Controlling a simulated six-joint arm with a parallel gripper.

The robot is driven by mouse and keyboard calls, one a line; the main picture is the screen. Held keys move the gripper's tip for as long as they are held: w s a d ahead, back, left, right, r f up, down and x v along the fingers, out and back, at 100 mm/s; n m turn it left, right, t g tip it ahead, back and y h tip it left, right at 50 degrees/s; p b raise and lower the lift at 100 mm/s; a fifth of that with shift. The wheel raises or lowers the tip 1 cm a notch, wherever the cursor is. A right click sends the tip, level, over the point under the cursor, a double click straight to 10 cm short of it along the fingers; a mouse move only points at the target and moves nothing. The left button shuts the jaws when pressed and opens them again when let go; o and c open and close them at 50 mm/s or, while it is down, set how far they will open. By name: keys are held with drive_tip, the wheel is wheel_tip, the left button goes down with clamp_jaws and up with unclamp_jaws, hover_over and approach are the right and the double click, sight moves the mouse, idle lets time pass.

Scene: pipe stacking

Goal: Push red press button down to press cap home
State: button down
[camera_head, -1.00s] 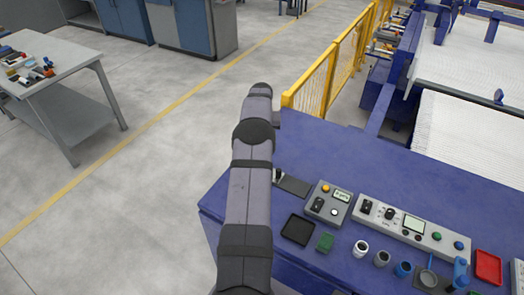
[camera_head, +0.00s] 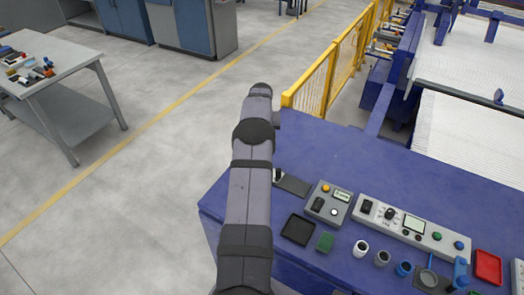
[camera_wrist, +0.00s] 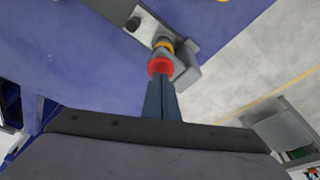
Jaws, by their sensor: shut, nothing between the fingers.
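The red press button (camera_wrist: 160,66) shows in the wrist view as a red disc with a yellow collar (camera_wrist: 164,44) beyond it, on a grey fixture (camera_wrist: 188,72). My gripper (camera_wrist: 161,82) is shut, with its narrow dark fingers together and empty. The fingertips are right at the near edge of the red button in the picture; I cannot tell whether they touch it. The cap is not visible. In the head view my arm hides the gripper and the button; only part of a grey plate (camera_head: 293,186) shows beside the arm.
The blue table (camera_head: 360,165) carries a grey control box (camera_head: 328,203), a longer control panel (camera_head: 412,226), a black tray (camera_head: 298,229), a green block (camera_head: 325,242), several small cups and a red tray (camera_head: 488,266). A yellow fence (camera_head: 330,75) stands behind. The table's far part is clear.

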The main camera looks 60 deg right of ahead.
drive_tip(key=shift+s+a+f+b, duration=0.1)
drive_tip(key=shift+f+b, duration=0.75)
drive_tip(key=shift+f, duration=0.5)
idle(0.8)
drive_tip(key=shift+r, duration=0.15)
drive_tip(key=shift+w+d+r+p+v, duration=0.15)
drive_tip(key=shift+d+p+v, duration=0.1)
drive_tip(key=shift+p+v, duration=0.7)
drive_tip(key=shift+w+d+p+v, duration=0.15)
drive_tip(key=shift+p+v, duration=0.3)
drive_tip(key=shift+v, duration=0.85)
drive_tip(key=shift+w+d+r+p+v, duration=0.1)
drive_tip(key=shift+d+p+v, duration=0.2)
drive_tip(key=shift+p+v, duration=0.65)
drive_tip(key=shift+d+r, duration=0.1)
